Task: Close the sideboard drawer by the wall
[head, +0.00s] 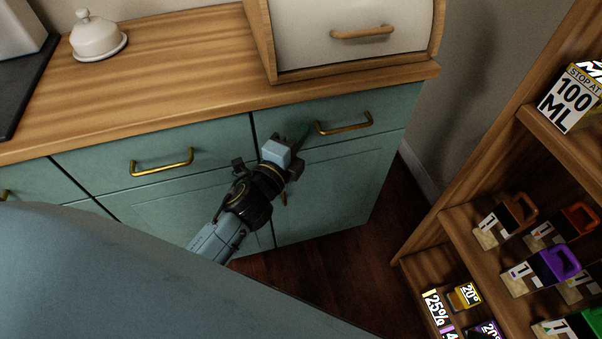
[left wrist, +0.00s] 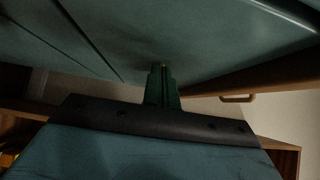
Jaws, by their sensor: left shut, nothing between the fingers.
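The sideboard drawer by the wall (head: 385,108) has a teal front and a brass handle (head: 343,127). It is the right-hand drawer under the wooden top. Its front looks flush or nearly flush with the sideboard; I cannot tell if a small gap is left. My left gripper (head: 304,131) is shut and empty, its fingertips at the drawer front just left of the handle. In the left wrist view the shut fingers (left wrist: 163,72) point at the teal surface, touching or very close. My right gripper is out of view.
A bread box (head: 352,35) and a white lidded dish (head: 97,37) stand on the worktop (head: 190,60). Another teal drawer (head: 215,143) lies left. A wooden shelf (head: 455,215) with labelled goods stands at the right. Dark floor (head: 340,265) lies free between it and the sideboard.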

